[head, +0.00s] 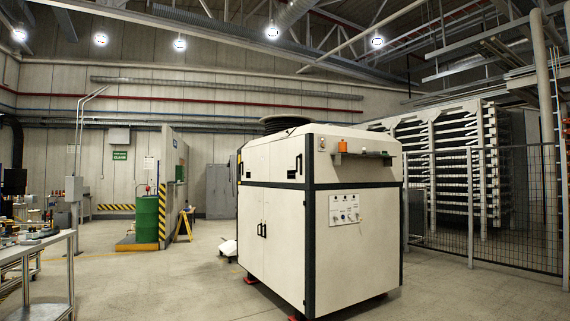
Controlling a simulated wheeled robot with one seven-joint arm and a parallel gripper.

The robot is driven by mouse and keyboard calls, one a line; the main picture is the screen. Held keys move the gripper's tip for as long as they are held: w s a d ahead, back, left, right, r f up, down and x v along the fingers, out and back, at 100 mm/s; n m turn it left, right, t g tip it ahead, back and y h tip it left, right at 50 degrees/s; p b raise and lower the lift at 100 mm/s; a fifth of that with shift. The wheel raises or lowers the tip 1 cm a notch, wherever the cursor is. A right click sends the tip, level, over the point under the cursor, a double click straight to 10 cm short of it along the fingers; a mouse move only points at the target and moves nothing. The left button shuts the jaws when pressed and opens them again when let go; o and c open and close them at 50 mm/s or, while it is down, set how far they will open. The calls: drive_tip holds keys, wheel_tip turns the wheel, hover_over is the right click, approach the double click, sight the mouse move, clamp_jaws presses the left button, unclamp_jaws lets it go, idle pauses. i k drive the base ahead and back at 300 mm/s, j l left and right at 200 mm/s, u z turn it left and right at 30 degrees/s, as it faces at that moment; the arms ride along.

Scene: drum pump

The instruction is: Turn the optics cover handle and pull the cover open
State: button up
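A large cream machine cabinet (355,245) with black edge trim stands in the middle of the room. Its left face has an upper panel (272,160) with a small black handle (299,164) near the right corner and another dark fitting (240,171) at the left edge. Below are two shut doors with a pair of black handles (262,230). I cannot tell which handle belongs to the optics cover. All visible panels look shut. My gripper is not in view.
The cabinet's right face carries a control panel (344,209) and an orange fitting (343,146). A wire fence (490,205) stands at right, a workbench (45,243) at left, and a green drum (147,219) behind. Bare floor (165,285) lies front left of the cabinet.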

sight(284, 152)
drive_tip(key=i+u, duration=0.15)
drive_tip(key=i, duration=3.95)
drive_tip(key=i+z, duration=0.1)
drive_tip(key=i, duration=0.5)
drive_tip(key=i+j+z, duration=0.1)
drive_tip(key=i, duration=0.5)
drive_tip(key=i+j+z, duration=0.1)
drive_tip(key=i, duration=0.45)
drive_tip(key=j, duration=0.1)
